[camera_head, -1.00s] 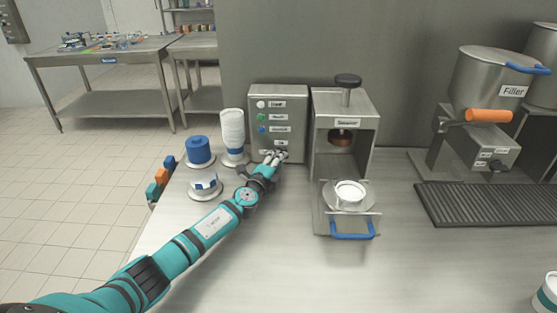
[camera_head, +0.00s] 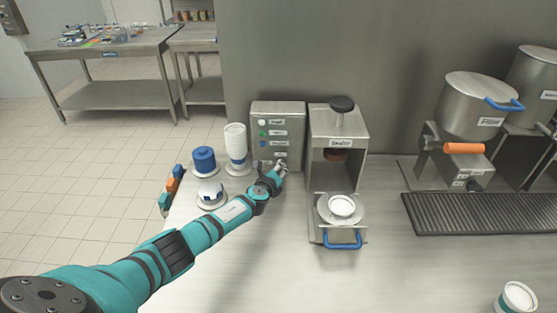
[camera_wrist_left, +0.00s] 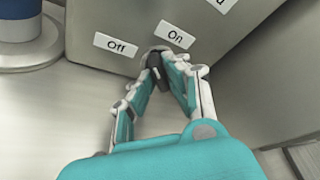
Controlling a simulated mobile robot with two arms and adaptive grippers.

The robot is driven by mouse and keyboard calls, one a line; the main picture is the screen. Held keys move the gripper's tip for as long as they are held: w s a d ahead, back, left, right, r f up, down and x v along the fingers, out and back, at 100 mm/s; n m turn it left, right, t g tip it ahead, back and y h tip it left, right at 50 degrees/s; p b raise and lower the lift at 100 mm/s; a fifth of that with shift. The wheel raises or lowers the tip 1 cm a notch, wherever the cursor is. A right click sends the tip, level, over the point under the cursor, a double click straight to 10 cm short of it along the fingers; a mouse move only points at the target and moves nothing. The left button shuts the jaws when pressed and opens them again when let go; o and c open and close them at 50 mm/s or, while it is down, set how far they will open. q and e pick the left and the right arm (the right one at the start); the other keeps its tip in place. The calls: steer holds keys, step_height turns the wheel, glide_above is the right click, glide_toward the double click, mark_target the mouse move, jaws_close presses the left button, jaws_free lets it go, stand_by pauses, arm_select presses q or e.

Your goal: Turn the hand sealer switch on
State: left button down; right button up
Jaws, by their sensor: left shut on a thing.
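The control box (camera_head: 278,112) of the hand sealer stands upright on the steel counter, with several labelled lights on its front. In the left wrist view, the dark switch (camera_wrist_left: 156,68) sits low on the box between an "Off" label and an "On" label. My left gripper (camera_head: 277,168) is at the lower front of the box. In the left wrist view its fingers (camera_wrist_left: 165,75) are shut on the switch and partly hide it. The hand sealer (camera_head: 338,180) stands right of the box, with a white cup (camera_head: 341,205) on its tray. My right gripper is not in view.
A blue container (camera_head: 203,158), a white bottle (camera_head: 236,143) and a low white-and-blue item (camera_head: 210,193) stand left of the box. A filler (camera_head: 478,105) and a ridged black mat (camera_head: 475,214) are at right. The counter front is mostly clear.

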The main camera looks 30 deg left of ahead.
arm_select(q)
steer(key=m+p, duration=0.1)
steer(key=m+g+y+p, duration=0.1)
steer(key=shift+d+r+p, duration=0.1)
steer(key=shift+r+p, duration=0.2)
steer(key=shift+p, duration=0.05)
steer(key=shift+m+g+y+p, duration=0.3)
steer(key=shift+m+p, duration=0.25)
steer(key=shift+m, duration=0.05)
steer(key=shift+d+f+m+g+y+p, duration=0.15)
steer(key=shift+m+g+y+p, duration=0.2)
steer(key=shift+m, duration=0.45)
steer(key=shift+w+m+g+y, duration=0.1)
steer(key=shift+m+g+y, duration=0.15)
steer(key=shift+m+y, duration=0.4)
steer(key=c, duration=1.4)
jaws_free()
steer(key=shift+o, duration=0.2)
